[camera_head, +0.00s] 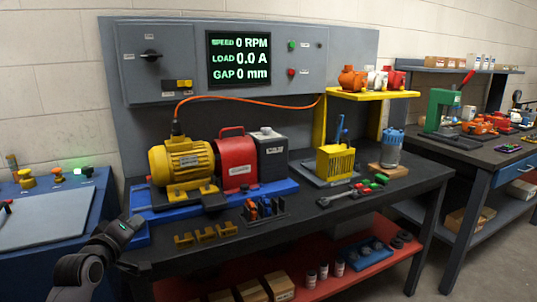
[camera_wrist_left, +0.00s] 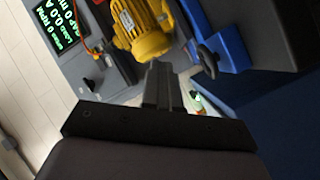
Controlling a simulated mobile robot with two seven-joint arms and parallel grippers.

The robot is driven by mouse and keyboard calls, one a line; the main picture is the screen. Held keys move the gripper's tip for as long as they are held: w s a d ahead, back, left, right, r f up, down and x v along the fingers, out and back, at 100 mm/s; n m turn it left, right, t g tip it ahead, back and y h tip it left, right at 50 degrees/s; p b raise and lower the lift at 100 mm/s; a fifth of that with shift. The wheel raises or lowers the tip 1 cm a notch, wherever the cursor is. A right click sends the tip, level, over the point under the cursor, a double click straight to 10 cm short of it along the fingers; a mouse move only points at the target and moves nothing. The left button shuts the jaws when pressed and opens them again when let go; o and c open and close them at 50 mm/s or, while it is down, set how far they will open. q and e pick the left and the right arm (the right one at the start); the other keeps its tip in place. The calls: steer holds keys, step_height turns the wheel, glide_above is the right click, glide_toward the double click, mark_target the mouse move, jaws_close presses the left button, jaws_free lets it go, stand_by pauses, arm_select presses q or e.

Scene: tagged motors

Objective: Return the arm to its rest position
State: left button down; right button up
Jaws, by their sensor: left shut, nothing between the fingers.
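My left arm comes in at the lower left of the head view. Its left gripper (camera_head: 131,224) is beside the left end of the dark workbench (camera_head: 290,228), near the blue base plate (camera_head: 142,241). In the left wrist view the fingers (camera_wrist_left: 162,85) are shut together with nothing between them. The yellow motor (camera_head: 182,161) stands on the bench beyond the gripper and also shows past the fingertips in the left wrist view (camera_wrist_left: 140,28). My right gripper is not in view.
A red guard (camera_head: 235,160) and a grey box (camera_head: 270,155) stand beside the motor. A tool holder (camera_head: 265,212) and yellow brackets (camera_head: 205,235) lie along the bench front. A blue console (camera_head: 60,245) stands at left. The display (camera_head: 239,59) reads 0 RPM, 0.0 A, 0 mm.

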arm_select(q)
steer(key=s+d+f+m+g, duration=0.1)
steer(key=s+d+f+m, duration=0.2)
steer(key=s+f, duration=0.5)
steer(key=s+d+f+m+g, duration=0.25)
steer(key=s+f, duration=0.45)
steer(key=f, duration=0.4)
steer(key=s+d+f+m, duration=0.2)
steer(key=s+f, duration=0.1)
steer(key=s, duration=0.3)
steer(key=s+d+f+m+g+h, duration=0.1)
steer(key=s+d+f+m, duration=0.1)
steer(key=s, duration=0.5)
steer(key=s+d+f+m+g+h, duration=0.1)
steer(key=s+d+f+m, duration=0.1)
steer(key=s, duration=0.5)
steer(key=shift+f+m, duration=0.55)
steer(key=shift+f, duration=0.4)
steer(key=shift+a, duration=0.1)
